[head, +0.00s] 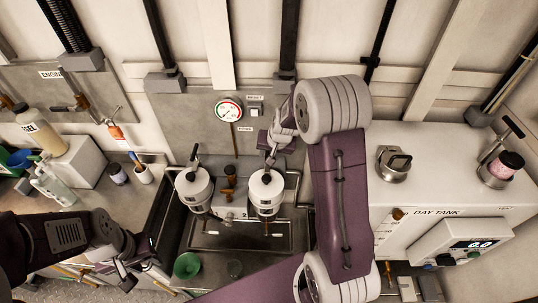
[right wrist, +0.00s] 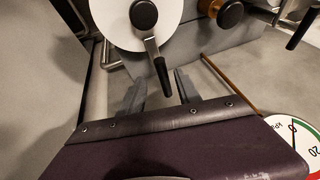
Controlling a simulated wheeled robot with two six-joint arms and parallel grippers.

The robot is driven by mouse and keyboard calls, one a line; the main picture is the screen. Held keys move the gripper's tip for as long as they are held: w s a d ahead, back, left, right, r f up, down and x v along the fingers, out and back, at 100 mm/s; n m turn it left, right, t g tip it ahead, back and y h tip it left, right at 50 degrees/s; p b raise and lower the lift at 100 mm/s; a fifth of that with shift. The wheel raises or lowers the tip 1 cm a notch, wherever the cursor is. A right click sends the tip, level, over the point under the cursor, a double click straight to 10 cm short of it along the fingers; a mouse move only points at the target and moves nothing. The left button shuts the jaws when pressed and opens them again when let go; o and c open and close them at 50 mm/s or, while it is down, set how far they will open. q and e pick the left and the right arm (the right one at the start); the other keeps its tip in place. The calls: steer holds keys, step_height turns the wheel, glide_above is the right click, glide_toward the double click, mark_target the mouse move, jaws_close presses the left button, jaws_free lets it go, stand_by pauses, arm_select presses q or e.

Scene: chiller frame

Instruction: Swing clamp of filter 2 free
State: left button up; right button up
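Two white filter canisters stand side by side in the head view: the left filter (head: 193,187) and the right filter (head: 266,190), which has a "2" near its left side. The right filter's white lid (right wrist: 118,22) fills the top of the right wrist view. Its clamp lever (right wrist: 160,66) has a black grip and points toward my gripper. My right gripper (right wrist: 158,92) is open, with its fingers apart on either side of the grip's end and a gap to each. In the head view the right gripper (head: 270,150) is behind the right filter. My left gripper (head: 126,275) is low at left, away from the filters.
A pressure gauge (head: 228,110) is on the wall behind. The day tank (head: 450,180) stands to the right.

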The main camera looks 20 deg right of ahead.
steer(key=shift+x, duration=0.8)
steer(key=shift+w+a+f, duration=0.2)
steer(key=shift+a+f, duration=0.05)
steer(key=shift+f, duration=0.05)
steer(key=shift+d, duration=0.1)
steer(key=c, duration=0.3)
jaws_close()
